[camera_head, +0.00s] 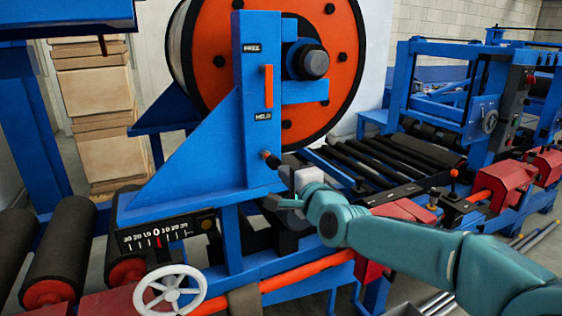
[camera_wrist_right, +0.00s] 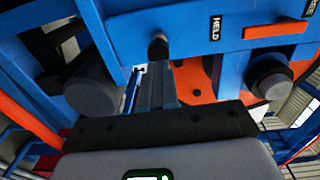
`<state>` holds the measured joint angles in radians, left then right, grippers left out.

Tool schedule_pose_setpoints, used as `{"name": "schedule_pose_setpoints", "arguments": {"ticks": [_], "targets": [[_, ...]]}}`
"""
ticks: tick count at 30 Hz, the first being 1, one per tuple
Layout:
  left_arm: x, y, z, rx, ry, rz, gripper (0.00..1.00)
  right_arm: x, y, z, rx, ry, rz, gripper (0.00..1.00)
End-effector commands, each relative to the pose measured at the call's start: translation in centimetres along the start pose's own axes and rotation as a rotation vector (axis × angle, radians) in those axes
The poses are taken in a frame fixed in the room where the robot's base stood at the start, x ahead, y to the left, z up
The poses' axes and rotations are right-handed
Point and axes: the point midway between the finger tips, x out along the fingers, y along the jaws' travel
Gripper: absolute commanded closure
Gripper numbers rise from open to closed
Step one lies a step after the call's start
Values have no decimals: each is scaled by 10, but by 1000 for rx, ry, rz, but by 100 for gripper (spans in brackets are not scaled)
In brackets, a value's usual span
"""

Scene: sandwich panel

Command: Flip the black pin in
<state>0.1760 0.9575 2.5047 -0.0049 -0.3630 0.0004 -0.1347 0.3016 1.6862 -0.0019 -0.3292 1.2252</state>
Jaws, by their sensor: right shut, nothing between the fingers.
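The black pin (camera_head: 271,159) sticks out of the blue upright plate, low on its face and below the HELD label (camera_head: 264,117). It also shows in the right wrist view (camera_wrist_right: 158,48), just beyond the fingertips. My right gripper (camera_head: 280,203) is below and slightly right of the pin in the head view, apart from it as far as I can tell. In the wrist view its fingers (camera_wrist_right: 155,76) are together, empty, and point toward the pin. My left gripper is not in view.
An orange bar (camera_head: 268,86) sits between the FREE and HELD labels. A large orange reel (camera_head: 209,30) stands behind the plate. A white handwheel (camera_head: 170,292) and a scale (camera_head: 158,238) are at lower left. Black rollers (camera_head: 375,160) lie behind my arm.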

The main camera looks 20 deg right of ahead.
Motion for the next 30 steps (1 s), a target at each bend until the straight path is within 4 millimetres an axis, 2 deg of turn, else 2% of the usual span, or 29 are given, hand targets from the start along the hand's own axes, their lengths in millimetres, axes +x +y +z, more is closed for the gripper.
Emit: {"name": "schedule_pose_setpoints", "arguments": {"ticks": [1,7,22,30], "targets": [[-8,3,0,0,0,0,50,9,-3,0,1,0,2,100],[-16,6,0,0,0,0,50,31,-1,0,1,1,2,100],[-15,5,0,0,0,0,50,38,1,0,1,1,0,100],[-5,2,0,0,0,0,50,52,1,0,1,0,-2,100]]}}
